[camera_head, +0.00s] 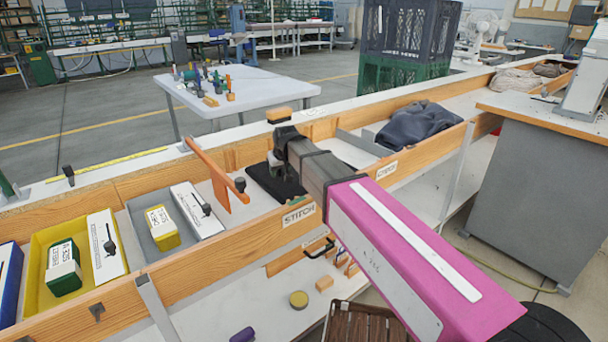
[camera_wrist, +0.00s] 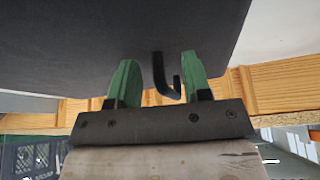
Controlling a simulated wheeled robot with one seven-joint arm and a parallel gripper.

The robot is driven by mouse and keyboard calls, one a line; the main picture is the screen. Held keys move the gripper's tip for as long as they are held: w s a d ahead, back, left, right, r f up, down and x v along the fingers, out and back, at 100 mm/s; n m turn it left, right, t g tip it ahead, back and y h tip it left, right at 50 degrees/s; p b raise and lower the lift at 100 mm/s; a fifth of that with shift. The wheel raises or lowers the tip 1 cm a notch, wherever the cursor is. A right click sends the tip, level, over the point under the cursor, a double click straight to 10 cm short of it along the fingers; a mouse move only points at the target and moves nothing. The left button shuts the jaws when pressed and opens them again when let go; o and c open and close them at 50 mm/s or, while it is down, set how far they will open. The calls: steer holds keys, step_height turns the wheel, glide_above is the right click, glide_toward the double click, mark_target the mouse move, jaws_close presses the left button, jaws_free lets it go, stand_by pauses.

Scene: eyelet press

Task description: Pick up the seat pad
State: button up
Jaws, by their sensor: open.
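The seat pad is most likely the flat black pad (camera_head: 272,184) lying in the shelf section labelled STITCH, partly hidden behind my arm. In the wrist view a large dark flat surface (camera_wrist: 90,35) fills the top, seemingly the same pad. A thin black hook-shaped piece (camera_wrist: 160,75) stands out from it. My gripper (camera_wrist: 160,75) has its two green fingers apart, one on each side of this hook, with gaps showing. In the head view my gripper (camera_head: 277,168) is right at the pad, its fingertips hard to make out. I cannot tell whether they touch it.
Wooden rails (camera_head: 110,305) edge the long shelf. An orange divider (camera_head: 212,172) stands left of the pad. A yellow bin (camera_head: 50,242) and a grey bin (camera_head: 143,222) hold boxes further left. A dark cloth (camera_head: 418,124) lies right, beyond my arm. A white table (camera_head: 250,95) stands behind.

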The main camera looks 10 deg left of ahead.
jaws_close()
steer(key=shift+r, duration=0.1)
step_height(320, 180, up, 18)
stand_by(1.0)
